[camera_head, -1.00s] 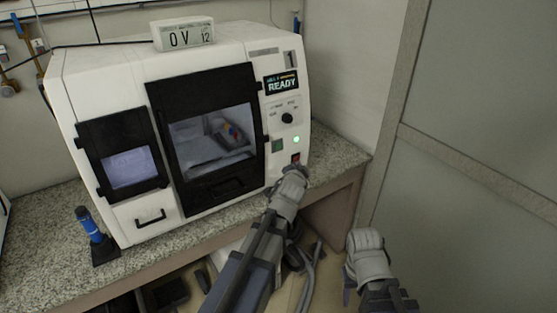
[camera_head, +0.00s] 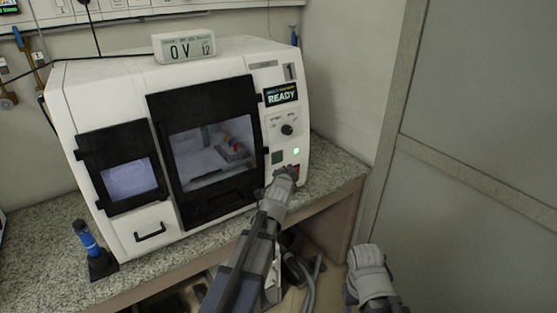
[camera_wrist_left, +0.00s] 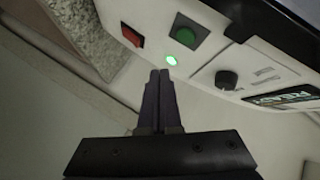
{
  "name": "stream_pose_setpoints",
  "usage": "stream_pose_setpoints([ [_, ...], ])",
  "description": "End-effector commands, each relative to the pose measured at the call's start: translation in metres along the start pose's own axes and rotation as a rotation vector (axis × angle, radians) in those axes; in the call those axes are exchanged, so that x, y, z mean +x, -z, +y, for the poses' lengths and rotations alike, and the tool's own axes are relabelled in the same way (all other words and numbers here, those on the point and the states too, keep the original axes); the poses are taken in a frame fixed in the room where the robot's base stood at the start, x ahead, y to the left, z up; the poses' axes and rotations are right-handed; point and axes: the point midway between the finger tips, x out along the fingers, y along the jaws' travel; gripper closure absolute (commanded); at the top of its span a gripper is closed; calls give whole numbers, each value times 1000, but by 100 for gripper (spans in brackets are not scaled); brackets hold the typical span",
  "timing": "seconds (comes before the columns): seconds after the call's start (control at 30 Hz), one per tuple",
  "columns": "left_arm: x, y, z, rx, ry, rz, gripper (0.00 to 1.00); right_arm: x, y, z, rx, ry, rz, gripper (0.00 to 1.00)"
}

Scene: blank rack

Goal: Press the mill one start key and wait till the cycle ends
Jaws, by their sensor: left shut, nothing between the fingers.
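Mill one (camera_head: 110,100) is a white machine marked 1, with a dark-framed window and a display (camera_head: 281,94) reading READY. Its green square key (camera_head: 277,157) sits below the knob; it also shows in the wrist view (camera_wrist_left: 186,37). A small lamp (camera_head: 296,151) beside it glows green, also in the wrist view (camera_wrist_left: 171,60). My left gripper (camera_wrist_left: 160,74) is shut and empty, its tips just short of the panel near the lamp.
A red switch (camera_wrist_left: 132,35) is beside the green key. A knob (camera_head: 287,130) is above. A small digital display box (camera_head: 184,46) stands on top of the mill. A blue-handled tool (camera_head: 87,238) stands on the counter at left. A grey partition (camera_head: 480,130) is at right.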

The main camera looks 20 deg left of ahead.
Motion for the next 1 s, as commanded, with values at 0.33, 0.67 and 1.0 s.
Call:
stream_pose_setpoints([
  [0.33, 26, -18, -18, 0, 1, -1, 100, 2, 0, 0, 0, 0, 0, 50],
  [0.67, 29, -21, -22, -1, 0, 0, 100, 2, 0, 0, 0, 0, 0, 50],
  [1.0, 29, -21, -21, 0, 0, 0, 100, 2, 0, 0, 0, 0, 0, 50],
])
